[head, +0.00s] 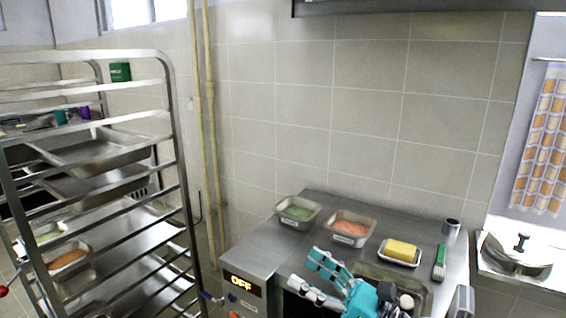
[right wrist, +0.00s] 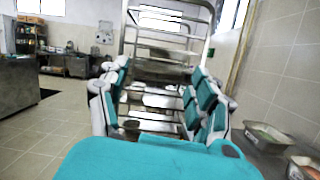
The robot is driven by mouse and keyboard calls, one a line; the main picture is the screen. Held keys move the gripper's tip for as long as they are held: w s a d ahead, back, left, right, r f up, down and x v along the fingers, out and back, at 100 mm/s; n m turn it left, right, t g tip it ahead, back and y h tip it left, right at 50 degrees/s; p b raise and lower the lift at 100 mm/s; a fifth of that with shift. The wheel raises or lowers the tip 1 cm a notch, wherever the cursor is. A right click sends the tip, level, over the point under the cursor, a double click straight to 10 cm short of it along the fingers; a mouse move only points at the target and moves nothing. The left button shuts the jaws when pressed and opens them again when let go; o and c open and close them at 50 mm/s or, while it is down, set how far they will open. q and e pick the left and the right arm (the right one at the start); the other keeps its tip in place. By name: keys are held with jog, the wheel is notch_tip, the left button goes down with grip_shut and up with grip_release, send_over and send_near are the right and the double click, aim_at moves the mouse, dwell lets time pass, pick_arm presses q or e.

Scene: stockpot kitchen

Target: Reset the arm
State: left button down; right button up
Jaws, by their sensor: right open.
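My right gripper (head: 304,268) comes in at the bottom of the head view, teal and white. Its fingers are spread apart and point up and to the left, over the front of the steel counter. Nothing is between them. In the right wrist view the same gripper (right wrist: 152,88) is open and empty, with the metal rack standing beyond its fingers. My left gripper is in neither view.
The steel counter (head: 262,255) holds a green-filled pan (head: 298,212), an orange-filled pan (head: 349,228), a yellow block on a white dish (head: 402,252) and a green-handled brush (head: 439,263). A tall tray rack (head: 172,130) stands left; a tiled wall is behind.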

jog(key=w+d+f+m+t+h, duration=0.1)
jog(key=d+f+m+t+h, duration=0.35)
jog(key=m, duration=0.85)
jog(key=d+f+m+t+h, duration=0.1)
jog(key=d+m+t+h, duration=0.5)
jog(key=m+h, duration=0.5)
jog(key=s+d+f+m+g+h, duration=0.4)
jog(key=d+f+m+g, duration=0.2)
jog(key=f+m, duration=0.4)
jog(key=s+f+m+g+y, duration=0.1)
jog(key=s+f+m+g, duration=0.5)
jog(key=s, duration=0.6)
jog(key=s+f+m+g, duration=0.4)
jog(key=s+f+g, duration=0.2)
jog(key=s+f, duration=0.45)
notch_tip(320, 180, down, 23)
jog(key=s+a+g, duration=0.1)
jog(key=s, duration=0.1)
jog(key=s+d+f+g, duration=0.1)
jog(key=s+d+f, duration=0.2)
jog(key=s+f, duration=1.3)
jog(key=shift+f, duration=0.6)
